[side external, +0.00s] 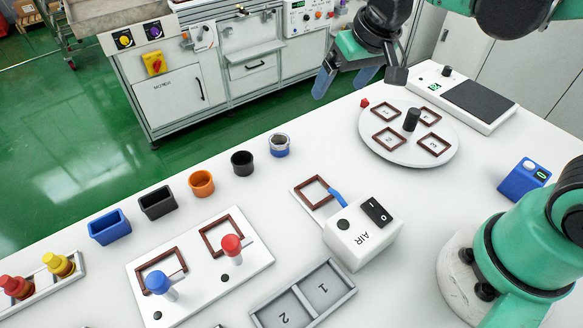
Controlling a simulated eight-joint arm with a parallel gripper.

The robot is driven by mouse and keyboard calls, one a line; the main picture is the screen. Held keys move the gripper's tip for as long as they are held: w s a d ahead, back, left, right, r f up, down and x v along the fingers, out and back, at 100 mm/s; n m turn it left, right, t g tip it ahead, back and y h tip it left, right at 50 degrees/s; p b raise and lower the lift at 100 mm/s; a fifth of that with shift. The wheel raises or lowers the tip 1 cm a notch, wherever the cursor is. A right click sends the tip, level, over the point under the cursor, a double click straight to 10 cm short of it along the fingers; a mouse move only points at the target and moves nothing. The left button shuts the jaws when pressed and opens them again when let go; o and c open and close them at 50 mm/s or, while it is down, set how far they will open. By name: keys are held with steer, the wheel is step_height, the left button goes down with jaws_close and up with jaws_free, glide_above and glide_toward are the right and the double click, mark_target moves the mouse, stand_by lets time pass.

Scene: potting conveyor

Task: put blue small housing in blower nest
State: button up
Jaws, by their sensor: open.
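The blower nest (314,192) is a brown square frame on a white plate. It looks empty, and a blue nozzle from the white AIR box (362,235) points at it. My gripper (345,82) is at the top, above and to the right of the blue small housing and clear of it. Its blue fingers are apart with nothing seen between them.
A small black housing (242,163), an orange one (201,184), and larger black (157,203) and blue (109,227) boxes continue the row. A round turntable (365,135) with a black post stands right. A plate (255,262) with two clamps is front left; a grey tray (325,267) is nearby.

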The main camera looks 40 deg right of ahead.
steer(key=w+a+f+m+g, duration=0.1)
steer(key=w+a+f+g, duration=0.2)
steer(key=w, duration=0.2)
steer(key=m+g, duration=0.1)
steer(key=m, duration=0.1)
glide_above(280, 140)
steer(key=s, duration=0.1)
steer(key=f, duration=0.5)
steer(key=shift+s+a+f, duration=0.15)
steer(key=shift+s+a, duration=0.05)
steer(key=shift+a, duration=0.2)
steer(key=shift+w+a+f+g, duration=0.1)
steer(key=shift+f+g, duration=0.2)
steer(key=shift+f, duration=2.75)
jaws_close()
steer(key=shift+r, duration=0.1)
